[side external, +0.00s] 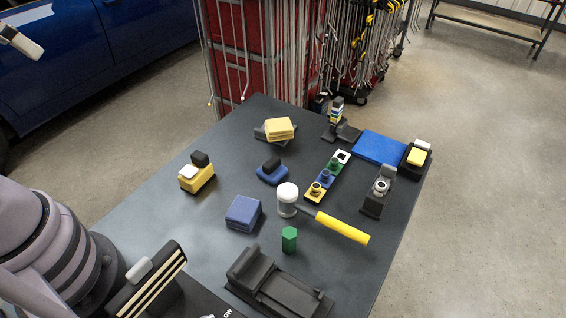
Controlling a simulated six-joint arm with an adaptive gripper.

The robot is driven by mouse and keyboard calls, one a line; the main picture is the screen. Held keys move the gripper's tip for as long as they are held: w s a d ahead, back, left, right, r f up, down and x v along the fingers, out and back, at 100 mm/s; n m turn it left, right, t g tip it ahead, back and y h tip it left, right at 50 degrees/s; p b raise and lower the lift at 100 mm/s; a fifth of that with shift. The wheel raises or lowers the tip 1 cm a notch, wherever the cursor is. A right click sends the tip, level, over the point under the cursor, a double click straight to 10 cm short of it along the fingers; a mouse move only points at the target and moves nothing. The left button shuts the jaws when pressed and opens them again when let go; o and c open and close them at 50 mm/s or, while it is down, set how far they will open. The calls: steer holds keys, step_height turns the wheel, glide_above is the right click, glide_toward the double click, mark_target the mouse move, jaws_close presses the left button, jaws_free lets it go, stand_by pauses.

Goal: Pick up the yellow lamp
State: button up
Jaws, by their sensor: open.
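No object is plainly a lamp. The nearest match is a mallet-like thing with a round white head (288,195) and a long yellow handle (343,228), lying on the dark table, handle pointing to the lower right. Other yellow things are a yellow block with a black top (197,177) at the left of the table and a yellow piece (417,156) in a black holder at the far right. Part of my gripper (20,42) shows at the upper left edge, open, high and far from these things. The rest of it is outside the picture.
A green hexagonal piece (289,239) and a black fixture (275,285) are near the handle. A blue block (243,212), a coloured peg strip (327,180), a blue pad (379,147) and stacked yellow blocks (280,128) are around it.

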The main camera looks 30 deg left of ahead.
steer(key=c, duration=0.4)
steer(key=shift+o, duration=0.2)
steer(key=g, duration=0.1)
glide_above(196, 161)
steer(key=s, duration=0.2)
steer(key=shift+n, duration=0.3)
step_height(196, 161, down, 32)
steer(key=shift+r, duration=0.1)
steer(key=shift+x, duration=3.8)
